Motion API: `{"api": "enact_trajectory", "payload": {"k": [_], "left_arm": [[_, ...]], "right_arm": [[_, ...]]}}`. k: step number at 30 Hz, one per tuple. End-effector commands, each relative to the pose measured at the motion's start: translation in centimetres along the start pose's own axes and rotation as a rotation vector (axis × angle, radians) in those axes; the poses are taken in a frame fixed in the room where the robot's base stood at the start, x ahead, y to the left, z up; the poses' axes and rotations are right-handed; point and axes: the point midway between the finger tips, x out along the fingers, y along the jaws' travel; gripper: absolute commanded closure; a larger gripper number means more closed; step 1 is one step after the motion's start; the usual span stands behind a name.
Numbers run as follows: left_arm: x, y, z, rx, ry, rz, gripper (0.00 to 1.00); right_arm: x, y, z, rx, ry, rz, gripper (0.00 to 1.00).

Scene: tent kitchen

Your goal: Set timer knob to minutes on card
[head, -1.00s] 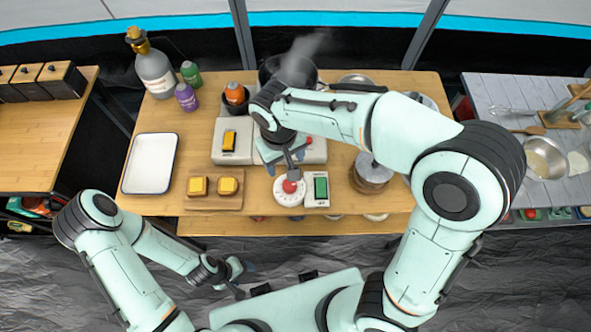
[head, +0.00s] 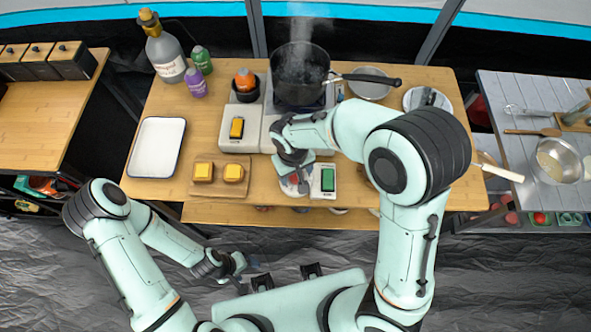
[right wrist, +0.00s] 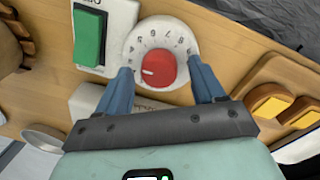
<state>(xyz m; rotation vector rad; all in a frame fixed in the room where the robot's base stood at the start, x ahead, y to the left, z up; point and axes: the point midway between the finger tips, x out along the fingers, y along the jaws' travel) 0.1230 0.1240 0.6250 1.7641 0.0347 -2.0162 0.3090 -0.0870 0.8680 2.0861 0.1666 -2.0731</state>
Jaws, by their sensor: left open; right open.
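The timer is a round white dial (right wrist: 178,30) with numbers around its rim and a red knob (right wrist: 160,69) at its centre. In the right wrist view, a short white mark on the knob points left. My right gripper (right wrist: 158,78) is open, its blue fingers on either side of the knob; contact is not clear. In the head view, the right gripper (head: 297,176) covers much of the dial (head: 288,188). My left gripper (head: 243,270) is open and empty in front of the table. I cannot make out a card with minutes.
A white box with a green block (head: 328,179) stands right beside the timer. A board with two yellow-topped blocks (head: 219,187) lies to the left. A white tray (head: 156,147) lies far left.

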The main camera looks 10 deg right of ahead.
Motion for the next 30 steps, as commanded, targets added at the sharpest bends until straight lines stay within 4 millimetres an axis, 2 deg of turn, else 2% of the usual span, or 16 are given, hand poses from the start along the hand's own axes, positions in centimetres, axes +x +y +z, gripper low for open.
{"api": "enact_trajectory", "payload": {"k": [3,8,9,30], "left_arm": [[-0.02,0.01,-0.01,0.000,0.000,0.000,0.32],[-0.02,0.00,-0.01,0.000,0.000,0.000,0.32],[-0.02,0.01,-0.01,0.000,0.000,0.000,0.32],[-0.03,0.01,-0.01,0.000,0.000,0.000,0.32]], "right_arm": [[-0.03,0.01,-0.01,0.000,0.000,0.000,0.32],[-0.04,0.01,-0.01,0.000,0.000,0.000,0.84],[-0.05,0.01,-0.01,0.000,0.000,0.000,0.87],[-0.11,0.03,-0.04,0.000,0.001,0.001,0.87]]}}
